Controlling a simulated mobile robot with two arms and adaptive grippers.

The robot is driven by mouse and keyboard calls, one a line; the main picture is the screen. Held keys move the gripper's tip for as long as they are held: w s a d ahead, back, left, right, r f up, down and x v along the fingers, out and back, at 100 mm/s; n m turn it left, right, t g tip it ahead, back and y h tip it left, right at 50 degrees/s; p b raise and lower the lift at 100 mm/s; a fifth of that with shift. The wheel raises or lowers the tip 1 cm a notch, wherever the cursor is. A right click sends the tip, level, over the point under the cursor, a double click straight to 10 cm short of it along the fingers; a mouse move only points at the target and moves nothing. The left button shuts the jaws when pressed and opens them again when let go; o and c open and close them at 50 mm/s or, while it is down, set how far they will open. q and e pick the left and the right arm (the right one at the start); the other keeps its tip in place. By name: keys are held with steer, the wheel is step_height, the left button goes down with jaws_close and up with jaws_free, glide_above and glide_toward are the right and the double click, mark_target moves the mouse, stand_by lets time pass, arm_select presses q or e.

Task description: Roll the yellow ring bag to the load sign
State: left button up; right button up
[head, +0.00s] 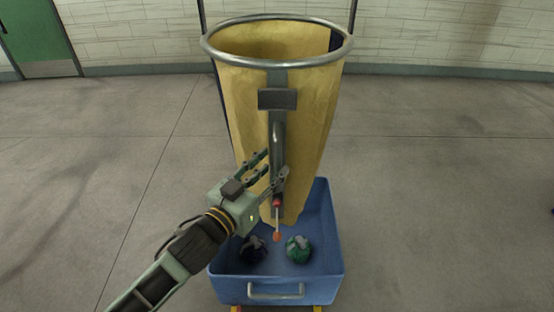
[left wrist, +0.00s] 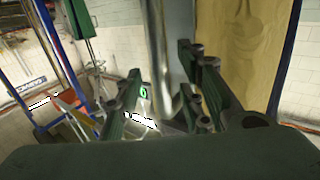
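The yellow bag (head: 235,110) hangs upright from a round metal ring (head: 208,52) in the head view. A grey vertical post (head: 277,135) with a dark block near its top runs down its front. The post also shows in the left wrist view (left wrist: 158,45), with the yellow bag (left wrist: 285,70) at its right. My left gripper (head: 272,172) is at the post's lower part. Its fingers are spread either side of the post, with a gap on one side; contact is unclear. My right gripper is out of view. I cannot identify a load sign.
A blue tray (head: 228,288) with a front handle stands under the bag. It holds a dark bundle (head: 253,249) and a green bundle (head: 299,249). Grey floor is clear on both sides. A pale wall and a green door (head: 38,35) are behind. The wrist view shows blue poles at left.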

mark_target(274, 166)
arm_select(q)
steer(key=shift+x, duration=1.65)
jaws_close()
